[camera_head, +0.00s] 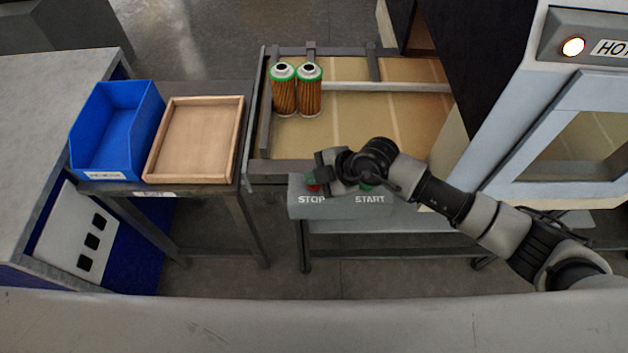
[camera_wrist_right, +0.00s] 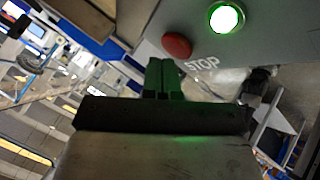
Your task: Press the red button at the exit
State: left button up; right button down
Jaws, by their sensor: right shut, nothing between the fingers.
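The red button (camera_head: 314,189) is on the grey control box (camera_head: 340,208) above the word STOP, partly covered by my right gripper (camera_head: 310,179). I cannot tell whether the tips touch the button. A green button (camera_head: 366,188) sits above the word START, partly behind my arm; a lit green button (camera_wrist_right: 226,17) shows in the wrist view. My left gripper is not in view.
Two filter cartridges (camera_head: 284,92) stand on the conveyor (camera_head: 345,135) behind the box. A blue bin (camera_head: 117,130) and an empty wooden tray (camera_head: 196,140) are on the left table. A grey machine (camera_head: 545,100) with a lit lamp stands at right.

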aim_at(314, 186)
jog(key=shift+f, duration=0.45)
dwell(0.9)
jog(key=shift+r+p, duration=0.85)
jog(key=shift+p, duration=0.15)
jog(key=shift+r, duration=0.1)
notch_tip(314, 186, up, 5)
jog(key=p, duration=0.6)
dwell(0.4)
